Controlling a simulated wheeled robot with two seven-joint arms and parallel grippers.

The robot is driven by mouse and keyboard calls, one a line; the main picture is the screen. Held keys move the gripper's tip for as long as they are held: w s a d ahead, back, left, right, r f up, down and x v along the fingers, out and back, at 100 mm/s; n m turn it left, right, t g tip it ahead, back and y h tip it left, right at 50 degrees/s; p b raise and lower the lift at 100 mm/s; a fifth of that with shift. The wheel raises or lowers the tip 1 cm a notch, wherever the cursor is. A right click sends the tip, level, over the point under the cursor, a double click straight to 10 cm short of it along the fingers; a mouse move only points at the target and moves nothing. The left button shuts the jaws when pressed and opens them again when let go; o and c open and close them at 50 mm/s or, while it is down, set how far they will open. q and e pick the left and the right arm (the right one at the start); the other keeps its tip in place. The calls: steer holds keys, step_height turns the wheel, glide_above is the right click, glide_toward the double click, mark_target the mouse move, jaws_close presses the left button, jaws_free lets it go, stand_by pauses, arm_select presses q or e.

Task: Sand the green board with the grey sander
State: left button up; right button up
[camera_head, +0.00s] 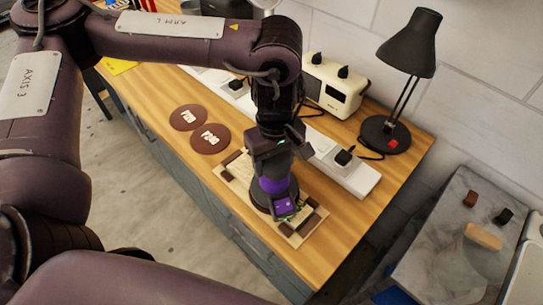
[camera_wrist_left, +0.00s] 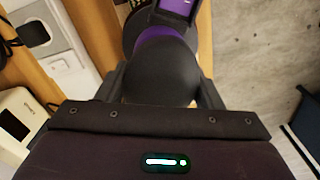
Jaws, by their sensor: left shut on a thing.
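A sander (camera_head: 275,187) with a purple band, a purple box and a dark round base stands upright on the bench at the front right. It looks purple and black rather than grey. My left gripper (camera_head: 273,166) is shut on its top from above. In the left wrist view the sander's dark rounded top (camera_wrist_left: 165,72) sits between the fingers. Under the sander is a pale wooden base (camera_head: 233,180) with dark brown blocks at its corners. A little green shows beside the sander's base, but most of the board is hidden by the sander. My right gripper is out of view.
Two round brown discs (camera_head: 210,138) lie left of the pale base. A white power strip (camera_head: 352,178) with black plugs runs behind it. A cream box (camera_head: 334,86) and a black lamp (camera_head: 385,134) stand at the back. A marble-topped surface (camera_head: 450,235) is at the right.

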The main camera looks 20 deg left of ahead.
arm_select(q)
steer(key=shift+s+d+f, duration=0.15)
steer(key=shift+s+d, duration=0.25)
steer(key=shift+d, duration=0.25)
steer(key=shift+s+d, duration=0.1)
steer(key=shift+d, duration=0.05)
steer(key=shift+s+d, duration=0.35)
steer(key=shift+d, duration=0.6)
steer(key=shift+s+d, duration=0.3)
steer(key=shift+d, duration=0.6)
steer(key=shift+r, duration=0.2)
step_height(320, 180, up, 6)
steer(key=p, duration=0.5)
steer(key=shift+w, duration=0.2)
